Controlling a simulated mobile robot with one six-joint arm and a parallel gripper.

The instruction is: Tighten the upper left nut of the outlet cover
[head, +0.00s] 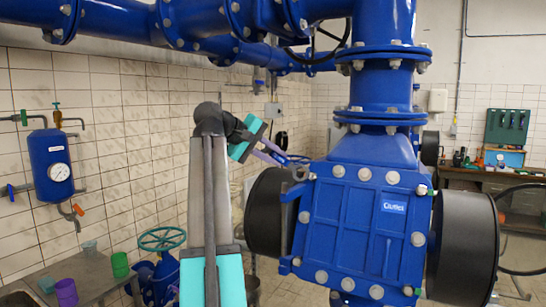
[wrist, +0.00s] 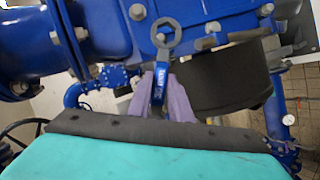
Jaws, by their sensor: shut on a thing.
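The outlet cover (head: 350,235) is a blue ribbed plate with a small "Outlet" label and pale nuts around its edge. Its upper left corner is near the wrench head in the head view. My gripper (head: 272,153) comes from the left, beside that corner. Its purple fingers (wrist: 166,100) are shut on a blue wrench (wrist: 161,72), which points up toward the cover in the wrist view. The wrench (head: 296,160) is small in the head view. Its ring end overlaps the cover's edge; I cannot tell whether it sits around the upper left nut.
Black cylinders (head: 466,245) flank the cover on both sides; the left one (head: 264,215) is just below my gripper. Blue pipes (head: 205,20) run overhead. A green handwheel (head: 162,239) and a metal table (head: 85,280) with cups stand at the lower left.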

